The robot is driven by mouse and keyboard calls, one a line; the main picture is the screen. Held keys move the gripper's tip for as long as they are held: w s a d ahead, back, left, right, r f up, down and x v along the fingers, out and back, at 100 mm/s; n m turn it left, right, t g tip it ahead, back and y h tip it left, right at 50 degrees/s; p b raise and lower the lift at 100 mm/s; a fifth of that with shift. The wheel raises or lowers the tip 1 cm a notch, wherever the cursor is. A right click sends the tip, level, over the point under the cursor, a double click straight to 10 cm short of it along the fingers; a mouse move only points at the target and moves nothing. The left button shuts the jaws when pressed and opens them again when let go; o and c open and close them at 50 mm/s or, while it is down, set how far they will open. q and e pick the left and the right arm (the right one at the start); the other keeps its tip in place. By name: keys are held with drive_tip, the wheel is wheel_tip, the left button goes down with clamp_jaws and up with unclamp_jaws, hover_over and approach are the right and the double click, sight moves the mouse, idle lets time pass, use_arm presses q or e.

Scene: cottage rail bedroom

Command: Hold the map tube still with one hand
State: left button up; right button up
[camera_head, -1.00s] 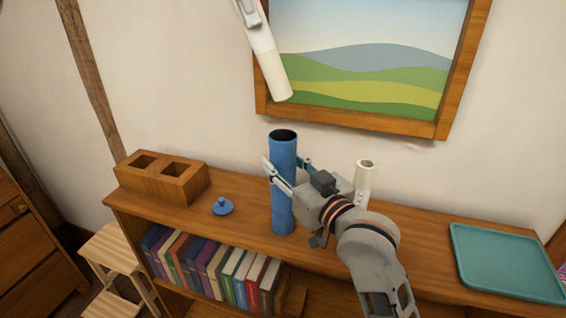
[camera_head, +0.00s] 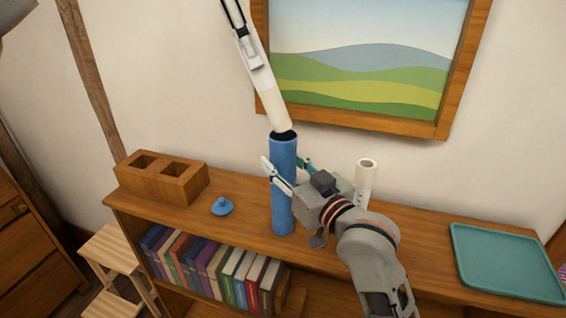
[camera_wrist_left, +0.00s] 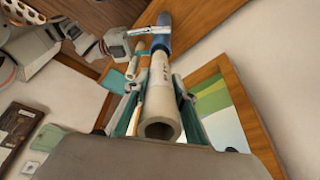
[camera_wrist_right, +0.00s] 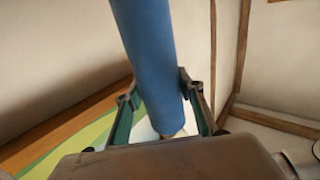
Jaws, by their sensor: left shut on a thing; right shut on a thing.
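The blue map tube (camera_head: 283,190) stands upright on the shelf top, its dark open mouth upward. My right gripper (camera_head: 284,168) is shut around its upper half, with a finger on each side; the tube also fills the middle of the right wrist view (camera_wrist_right: 150,55). My left gripper (camera_head: 250,48) is shut on a cream rolled map (camera_head: 271,102), above the tube. The map is slightly tilted, and its lower end meets the tube's mouth; I cannot tell how far it is inside. The left wrist view shows the roll (camera_wrist_left: 158,105) lined up with the blue tube (camera_wrist_left: 160,35).
A blue knobbed lid (camera_head: 222,206) and a wooden block with two square holes (camera_head: 163,181) lie left of the tube. Another cream roll (camera_head: 366,180) stands behind my right arm. A teal tray (camera_head: 505,262) is at right. A framed picture (camera_head: 365,75) hangs behind.

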use_arm(q)
drive_tip(key=shift+f, duration=1.65)
drive_tip(key=o, duration=1.2)
drive_tip(key=shift+f, duration=0.1)
drive_tip(key=v, duration=1.2)
use_arm(e)
drive_tip(key=o, duration=1.3)
drive_tip(key=shift+c, duration=0.2)
